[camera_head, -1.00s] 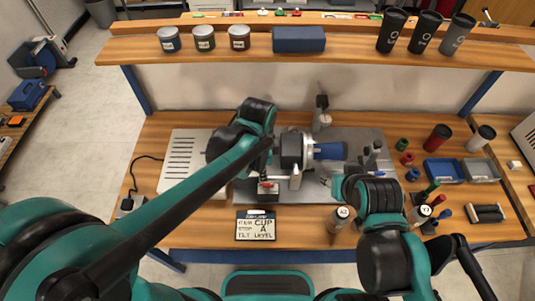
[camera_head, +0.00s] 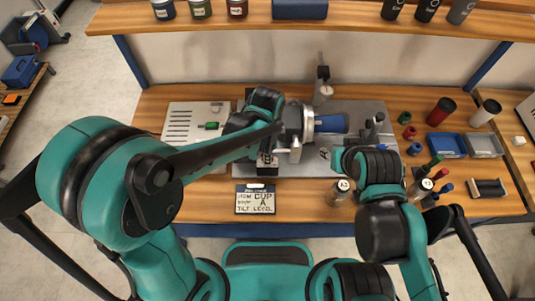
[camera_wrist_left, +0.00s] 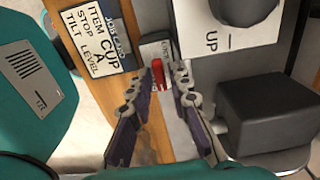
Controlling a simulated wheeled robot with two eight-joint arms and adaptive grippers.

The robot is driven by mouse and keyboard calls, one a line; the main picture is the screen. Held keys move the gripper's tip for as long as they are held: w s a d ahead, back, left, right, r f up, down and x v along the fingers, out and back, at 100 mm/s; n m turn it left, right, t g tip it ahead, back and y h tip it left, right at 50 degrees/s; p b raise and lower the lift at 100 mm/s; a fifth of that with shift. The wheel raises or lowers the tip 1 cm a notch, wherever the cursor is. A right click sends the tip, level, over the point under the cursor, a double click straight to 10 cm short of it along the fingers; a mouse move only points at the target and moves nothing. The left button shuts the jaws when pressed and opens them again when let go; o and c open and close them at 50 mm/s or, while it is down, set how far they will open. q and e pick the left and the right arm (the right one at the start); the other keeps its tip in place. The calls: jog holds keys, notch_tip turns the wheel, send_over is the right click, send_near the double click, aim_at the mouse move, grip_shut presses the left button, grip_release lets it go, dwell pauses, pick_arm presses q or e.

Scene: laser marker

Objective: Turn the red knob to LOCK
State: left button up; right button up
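The red knob (camera_wrist_left: 158,74) shows in the left wrist view as a short upright red bar on a pale labelled plate; its label is not readable. My left gripper (camera_wrist_left: 162,80) is open, with one finger on each side of the knob. I cannot tell whether either finger touches it. In the head view my left gripper (camera_head: 268,155) is at the front of the marking fixture, mostly hidden by its own arm. My right arm's wrist is right of the fixture; its fingers are not clear. A blue cup (camera_head: 331,123) sits sideways in the fixture.
A job card (camera_head: 255,199) lies on the bench in front of the fixture. A dark block (camera_wrist_left: 265,110) and an "UP" plate (camera_wrist_left: 215,45) stand close to my left gripper. Bottles, cups and a blue tray (camera_head: 446,145) stand to the right.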

pick_arm(q)
grip_shut()
jog(key=shift+n, duration=0.4)
jog(key=n, duration=0.7)
jog(key=shift+n, duration=0.3)
jog(key=n, duration=0.4)
jog(key=shift+n, duration=0.3)
jog(key=n, duration=0.4)
jog(key=shift+n, duration=0.4)
